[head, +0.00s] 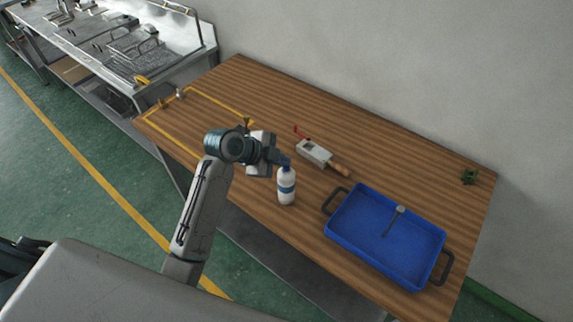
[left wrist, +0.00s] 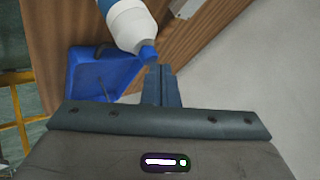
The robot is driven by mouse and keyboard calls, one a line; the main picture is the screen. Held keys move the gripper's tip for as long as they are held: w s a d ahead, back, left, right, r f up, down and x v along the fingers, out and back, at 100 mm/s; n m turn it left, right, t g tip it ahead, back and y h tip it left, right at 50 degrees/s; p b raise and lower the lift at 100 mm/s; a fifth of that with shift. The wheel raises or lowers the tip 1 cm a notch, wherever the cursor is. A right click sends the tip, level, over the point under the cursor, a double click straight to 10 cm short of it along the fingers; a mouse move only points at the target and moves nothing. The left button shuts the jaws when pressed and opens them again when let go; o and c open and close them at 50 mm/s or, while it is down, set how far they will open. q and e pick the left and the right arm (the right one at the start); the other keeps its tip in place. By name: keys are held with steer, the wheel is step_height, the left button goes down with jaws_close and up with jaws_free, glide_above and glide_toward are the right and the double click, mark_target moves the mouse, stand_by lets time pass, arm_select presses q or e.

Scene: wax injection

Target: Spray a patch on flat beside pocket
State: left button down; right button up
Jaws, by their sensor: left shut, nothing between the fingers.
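A white spray bottle (head: 286,190) with a blue band and blue top appears to stand upright on the wooden table, near its front edge. It also shows in the left wrist view (left wrist: 130,20). My left gripper (head: 282,160) is shut and empty, its fingertips right beside the bottle's blue top; I cannot tell if they touch. The shut fingers show in the left wrist view (left wrist: 162,85). A grey metal mould (head: 315,152) with a dark pocket (head: 309,146) and a wooden handle lies just behind and to the right. My right gripper is not in view.
A blue tray (head: 349,238) with black handles holds a small tool (head: 393,220) at the right. A red item (head: 299,132) lies by the mould. A small green object (head: 469,176) is at the far right. The table's back middle is clear. A yellow-taped area is at the left.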

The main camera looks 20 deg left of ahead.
mark_target(282, 172)
arm_select(q)
steer(key=shift+f, duration=0.15)
stand_by(0.4)
steer(key=shift+r+p, duration=0.55)
step_height(282, 172, up, 2)
steer(key=shift+r+p, duration=0.2)
steer(key=shift+p, duration=0.55)
steer(key=shift+r, duration=1.8)
